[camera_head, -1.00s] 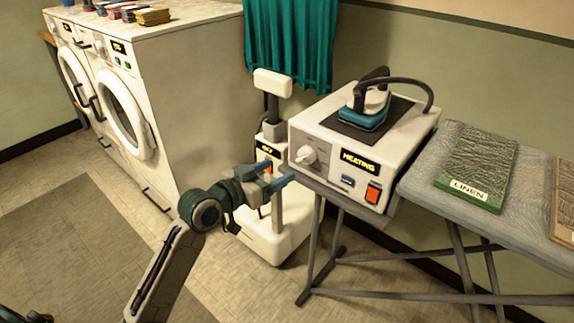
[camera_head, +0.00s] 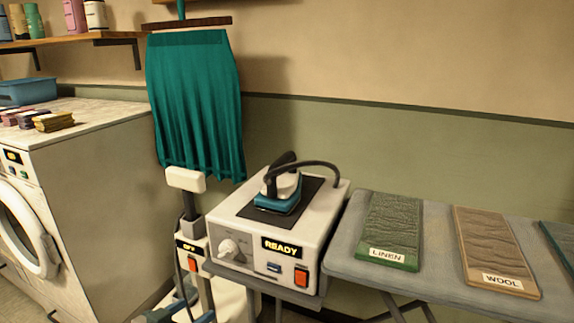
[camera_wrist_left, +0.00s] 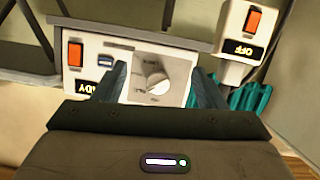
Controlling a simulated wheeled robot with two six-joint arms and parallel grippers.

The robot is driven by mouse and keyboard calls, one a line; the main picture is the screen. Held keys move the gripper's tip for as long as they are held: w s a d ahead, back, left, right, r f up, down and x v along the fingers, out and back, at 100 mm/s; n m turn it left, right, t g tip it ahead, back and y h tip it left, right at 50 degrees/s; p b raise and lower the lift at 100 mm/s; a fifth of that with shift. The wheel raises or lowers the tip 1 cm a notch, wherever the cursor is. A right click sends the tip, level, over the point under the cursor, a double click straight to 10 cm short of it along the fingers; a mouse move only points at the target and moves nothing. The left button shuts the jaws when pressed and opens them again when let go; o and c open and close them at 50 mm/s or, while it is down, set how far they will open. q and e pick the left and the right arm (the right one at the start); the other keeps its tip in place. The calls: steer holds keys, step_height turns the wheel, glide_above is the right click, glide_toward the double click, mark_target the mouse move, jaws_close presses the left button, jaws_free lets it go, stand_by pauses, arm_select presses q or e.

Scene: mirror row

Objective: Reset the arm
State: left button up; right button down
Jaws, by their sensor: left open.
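My left gripper (camera_wrist_left: 162,88) is open and empty in the wrist view, its two teal fingers framing the steam station's dial (camera_wrist_left: 152,77) in the picture; I cannot tell the gap between them. The dial (camera_head: 229,248) sits on the front of the white steam station (camera_head: 325,200), whose display (camera_head: 281,248) reads READY. A teal iron (camera_head: 280,195) stands on its dark pad. My right gripper is not in view.
A garment steamer (camera_head: 187,180) with an OFF label stands left of the station. An ironing board (camera_head: 345,250) at right holds LINEN (camera_head: 392,225) and WOOL (camera_head: 485,240) pieces. A teal skirt (camera_head: 195,105) hangs on the wall. A washer (camera_head: 85,190) stands left.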

arm_select(q)
steer(key=s+a+f+n+g+y, duration=0.1)
steer(key=s+f+g+y, duration=0.25)
steer(key=s+f, duration=0.65)
steer(key=s+a+f+n+g+y, duration=0.15)
steer(key=s+f+g, duration=0.45)
steer(key=s, duration=0.9)
step_height(320, 180, down, 20)
steer(key=a+y+p, duration=0.1)
steer(key=a+p, duration=0.2)
steer(key=p, duration=0.5)
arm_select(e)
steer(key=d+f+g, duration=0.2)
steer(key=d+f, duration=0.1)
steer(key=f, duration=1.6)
arm_select(q)
steer(key=s+a+f+g+p, duration=0.1)
steer(key=s+f+p, duration=0.4)
steer(key=s+f, duration=0.7)
steer(key=shift+s+a+g+y, duration=0.3)
steer(key=shift+s+a+g, duration=0.1)
steer(key=shift+g, duration=0.35)
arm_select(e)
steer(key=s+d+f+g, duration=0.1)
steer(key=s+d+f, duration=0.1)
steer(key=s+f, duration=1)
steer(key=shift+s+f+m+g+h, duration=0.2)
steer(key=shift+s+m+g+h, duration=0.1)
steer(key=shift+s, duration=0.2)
